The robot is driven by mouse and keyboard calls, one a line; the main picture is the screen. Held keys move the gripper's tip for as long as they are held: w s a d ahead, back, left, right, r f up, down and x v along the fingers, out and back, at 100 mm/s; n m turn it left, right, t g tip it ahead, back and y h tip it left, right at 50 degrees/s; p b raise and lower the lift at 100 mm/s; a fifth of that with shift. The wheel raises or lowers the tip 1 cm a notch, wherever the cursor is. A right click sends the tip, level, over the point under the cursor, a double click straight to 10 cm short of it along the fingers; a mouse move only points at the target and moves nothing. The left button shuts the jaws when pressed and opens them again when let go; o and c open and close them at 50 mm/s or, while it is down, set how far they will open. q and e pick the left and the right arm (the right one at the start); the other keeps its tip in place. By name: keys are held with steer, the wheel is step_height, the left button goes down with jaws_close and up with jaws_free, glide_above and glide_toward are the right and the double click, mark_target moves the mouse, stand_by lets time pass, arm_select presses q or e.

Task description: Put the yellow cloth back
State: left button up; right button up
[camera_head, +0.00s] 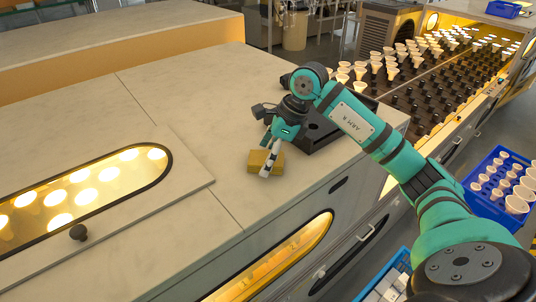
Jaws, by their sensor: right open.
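The yellow cloth (254,160) looks like a small folded block lying on the pale countertop, near its front edge. My right gripper (268,166) is above the cloth, pointing down, with its fingers covering part of the cloth's right side. It is open. I cannot tell whether the fingers touch the cloth. My left gripper is not in view.
A black open tray (328,134) sits on the counter corner, right of the cloth and partly behind my gripper. Blue crates (480,205) and bulb racks (425,85) stand at right.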

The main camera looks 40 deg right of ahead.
steer(key=shift+d+r, duration=0.1)
steer(key=shift+r, duration=0.25)
steer(key=b+v, duration=0.3)
steer(key=v, duration=0.8)
steer(key=shift+s+r, duration=0.2)
steer(key=shift+r, duration=0.05)
